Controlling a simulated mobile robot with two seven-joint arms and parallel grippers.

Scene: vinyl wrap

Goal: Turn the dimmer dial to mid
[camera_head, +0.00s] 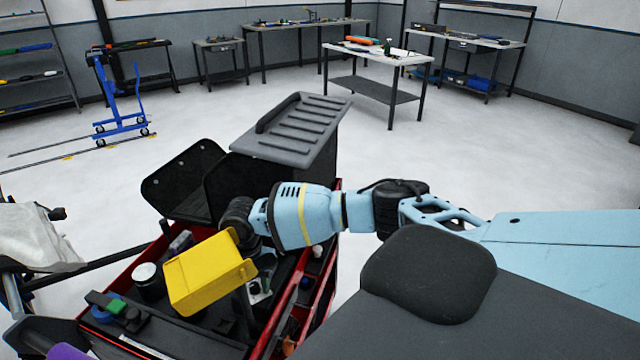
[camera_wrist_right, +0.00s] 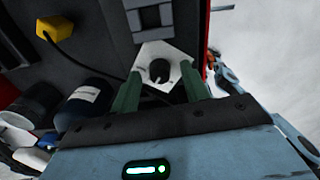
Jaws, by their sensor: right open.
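The dimmer dial (camera_wrist_right: 159,70) is a round black knob on a pale angled plate in the right wrist view. Its pointer setting is too small to read. My right gripper (camera_wrist_right: 160,78) is open, with one green finger on each side of the knob. Gaps show between the knob and both fingers; whether they reach its depth I cannot tell. In the head view my right wrist reaches over the red cart (camera_head: 318,290), and the fingers are not clear there. The pale plate (camera_head: 262,288) shows small below the wrist.
A yellow box (camera_head: 208,272) and a dark can with a pale lid (camera_head: 148,281) sit close to my wrist. Dark jars (camera_wrist_right: 84,100) stand left of the fingers in the wrist view. A grey ribbed panel (camera_head: 300,125) rises behind. Open floor lies beyond.

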